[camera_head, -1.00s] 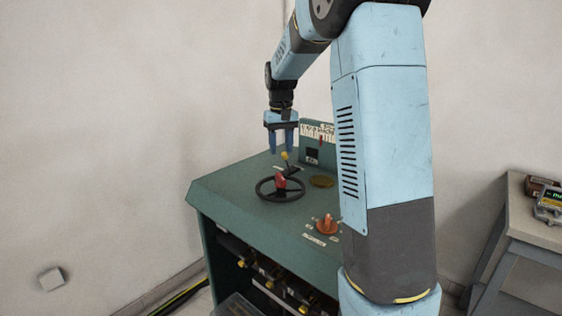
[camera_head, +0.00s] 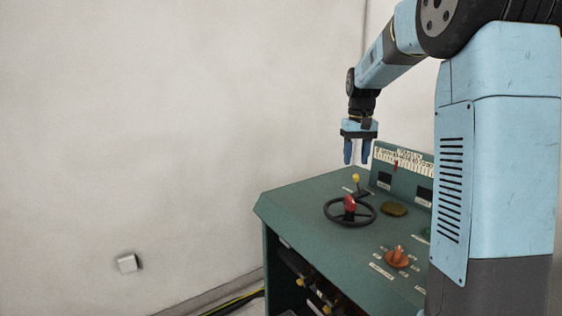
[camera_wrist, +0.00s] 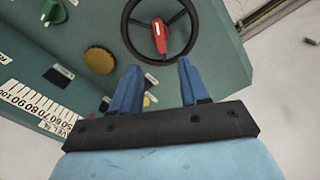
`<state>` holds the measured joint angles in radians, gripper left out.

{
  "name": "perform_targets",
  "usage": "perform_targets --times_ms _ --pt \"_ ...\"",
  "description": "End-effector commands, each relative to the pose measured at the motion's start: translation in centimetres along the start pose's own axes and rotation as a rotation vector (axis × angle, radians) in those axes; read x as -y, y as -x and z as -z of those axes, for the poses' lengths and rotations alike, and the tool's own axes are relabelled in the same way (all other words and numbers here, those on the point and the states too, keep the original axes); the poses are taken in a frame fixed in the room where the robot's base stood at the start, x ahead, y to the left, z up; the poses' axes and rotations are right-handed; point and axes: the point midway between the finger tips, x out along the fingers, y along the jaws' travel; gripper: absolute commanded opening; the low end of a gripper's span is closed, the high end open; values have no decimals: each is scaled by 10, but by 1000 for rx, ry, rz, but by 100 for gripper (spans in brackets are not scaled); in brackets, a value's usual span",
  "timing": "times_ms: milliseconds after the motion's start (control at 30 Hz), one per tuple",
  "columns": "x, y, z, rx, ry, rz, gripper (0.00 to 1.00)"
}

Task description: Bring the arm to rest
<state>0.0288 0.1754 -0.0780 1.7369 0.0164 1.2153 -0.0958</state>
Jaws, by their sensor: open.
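My gripper (camera_head: 357,151) is open and empty, with its two blue fingers pointing down above the green control console (camera_head: 305,203). In the wrist view my gripper (camera_wrist: 157,82) shows its fingers spread apart with nothing between them. A black handwheel (camera_head: 334,217) with a red handle (camera_head: 350,203) is on the console top, below the fingers and apart from them. The wheel also shows in the wrist view (camera_wrist: 128,38). A yellow-tipped lever (camera_head: 356,179) stands just behind the wheel, below the fingers. My blue arm reaches out from the right side of the head view.
An orange knob (camera_head: 397,257) and a round brass-coloured disc (camera_head: 394,209) are on the console. An upright scale panel (camera_head: 404,161) stands at its back. A green knob (camera_wrist: 54,11) shows in the wrist view. A pale wall with a small box (camera_head: 127,263) is at the left.

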Motion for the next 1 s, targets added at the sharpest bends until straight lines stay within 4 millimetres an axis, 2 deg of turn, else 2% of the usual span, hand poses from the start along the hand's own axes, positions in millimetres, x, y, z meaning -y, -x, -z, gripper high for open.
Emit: perform_targets --times_ms 200,500,733,1000 --pt "9 23 -43 -62 2 3 45" --pt "20 44 -107 -150 4 6 45" --pt "28 51 -156 -217 7 7 45" --pt "36 50 -213 -297 10 7 45"
